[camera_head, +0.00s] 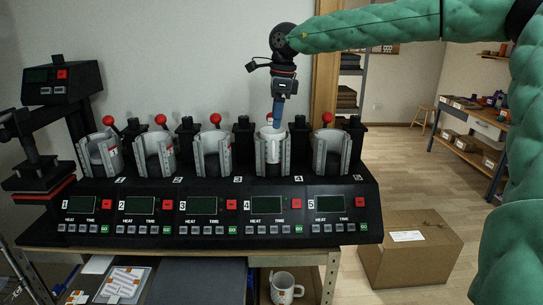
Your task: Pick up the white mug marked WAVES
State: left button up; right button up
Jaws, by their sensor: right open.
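A white mug (271,147) stands in the fourth clamp of the mug press (215,205), between its grey jaws; no lettering on it can be read. My right gripper (277,122) points straight down over this mug, its tips at or just above the rim; contact cannot be told. It is open, with nothing seen lifted in it. Another white mug (284,287) with a small orange-brown mark stands on the shelf under the press; its mark is too small to read. I cannot tell which mug is marked WAVES. My left gripper is out of view.
The other clamps, such as the fifth (328,153), flank the mug closely, with red-knobbed levers behind. A flat heat press (60,85) stands at the left. A cardboard box (408,250) sits on the floor at the right. A workbench (470,135) stands farther back.

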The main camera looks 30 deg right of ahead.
aim_at(274, 142)
pick_arm(q)
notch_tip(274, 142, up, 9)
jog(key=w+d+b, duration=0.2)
jog(key=b, duration=0.1)
pick_arm(e)
notch_tip(274, 142, down, 4)
jog(key=shift+s+r, duration=0.1)
jog(key=shift+r, duration=0.1)
jog(key=shift+a+f+p, duration=0.15)
jog(key=shift+f+p, duration=0.55)
jog(key=shift+f, duration=0.5)
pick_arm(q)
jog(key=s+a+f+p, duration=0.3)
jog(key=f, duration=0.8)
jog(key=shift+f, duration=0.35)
pick_arm(e)
jog(key=f, duration=0.3)
jog(key=w+f, duration=0.1)
jog(key=f, duration=0.1)
jog(key=shift+a+f, duration=0.1)
jog(key=shift+a, duration=0.2)
jog(key=c, duration=1.3)
